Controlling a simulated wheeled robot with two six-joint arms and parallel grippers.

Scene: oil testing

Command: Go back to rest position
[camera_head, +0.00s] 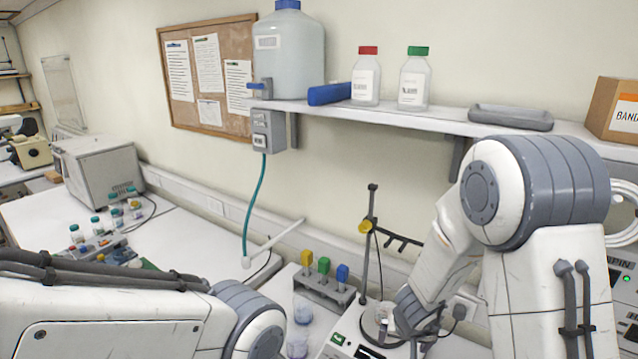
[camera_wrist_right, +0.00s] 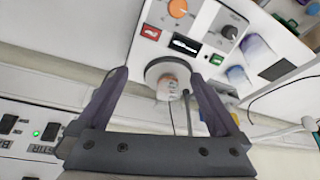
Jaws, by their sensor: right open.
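My right gripper (camera_head: 402,328) reaches down at the lower right of the head view, beside a small clear beaker (camera_head: 376,318) on a white stirrer device (camera_head: 335,340). In the right wrist view my right gripper (camera_wrist_right: 160,82) is open.
A stand (camera_head: 372,230) rises behind the device. A rack with orange, green and blue-topped items (camera_head: 322,288) and beakers (camera_head: 297,342) stand left of it. A shelf (camera_head: 440,122) with bottles hangs above. The white table (camera_head: 185,240) is partly clear at left.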

